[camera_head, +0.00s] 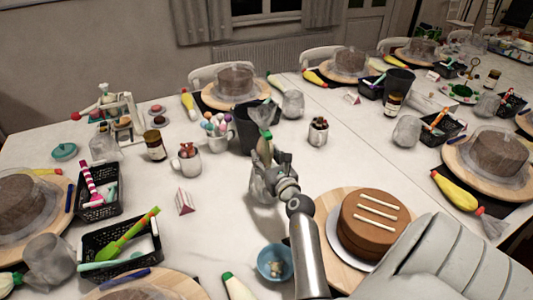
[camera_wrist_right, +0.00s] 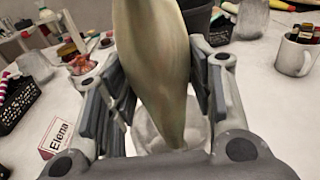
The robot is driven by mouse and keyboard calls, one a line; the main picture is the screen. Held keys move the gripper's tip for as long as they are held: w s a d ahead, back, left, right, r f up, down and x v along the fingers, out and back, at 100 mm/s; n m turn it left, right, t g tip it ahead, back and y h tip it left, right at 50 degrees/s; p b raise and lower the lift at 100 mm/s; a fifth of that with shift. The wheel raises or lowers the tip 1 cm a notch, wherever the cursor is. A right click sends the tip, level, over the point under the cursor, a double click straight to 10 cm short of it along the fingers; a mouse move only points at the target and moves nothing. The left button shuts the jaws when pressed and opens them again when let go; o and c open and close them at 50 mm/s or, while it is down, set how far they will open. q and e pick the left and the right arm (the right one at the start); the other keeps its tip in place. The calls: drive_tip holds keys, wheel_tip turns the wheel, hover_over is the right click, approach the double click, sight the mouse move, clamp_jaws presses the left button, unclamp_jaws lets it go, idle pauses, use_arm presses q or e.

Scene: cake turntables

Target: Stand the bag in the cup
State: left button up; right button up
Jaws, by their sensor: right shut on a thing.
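My right gripper (camera_head: 272,162) is shut on a piping bag, with fingers on both sides of it in the right wrist view (camera_wrist_right: 155,95). The bag (camera_head: 266,143) is held roughly upright, its clear ruffled end up and a green band below that. In the right wrist view the pale greenish bag (camera_wrist_right: 155,50) narrows downward. A clear cup (camera_head: 258,189) stands on the table below and behind the gripper, partly hidden by it. It shows behind the bag's lower part in the right wrist view (camera_wrist_right: 146,138). I cannot tell whether the tip is inside the cup. My left gripper is not in view.
A dark bucket (camera_head: 246,138) stands just behind the bag. A mug of cake pops (camera_head: 216,145), another mug (camera_head: 187,165) and a name card (camera_head: 184,203) are to the left. A brown cake (camera_head: 372,232) and a blue bowl (camera_head: 273,262) are nearer me.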

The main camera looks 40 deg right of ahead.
drive_tip(key=shift+f, duration=0.35)
drive_tip(key=o, duration=1.1)
drive_tip(key=shift+s, duration=0.1)
drive_tip(key=shift+s+a+r+p, duration=0.2)
drive_tip(key=shift+s+a+p, duration=0.05)
drive_tip(key=shift+s, duration=0.3)
drive_tip(key=shift+s+a+r+p, duration=0.2)
drive_tip(key=shift+s+p, duration=0.05)
drive_tip(key=shift+s, duration=0.3)
drive_tip(key=shift+r+p+v, duration=0.15)
drive_tip(key=shift+p+v, duration=0.15)
drive_tip(key=shift+v, duration=0.45)
drive_tip(key=shift+r+p+v, duration=0.15)
drive_tip(key=shift+p+v, duration=0.15)
drive_tip(key=shift+v, duration=0.5)
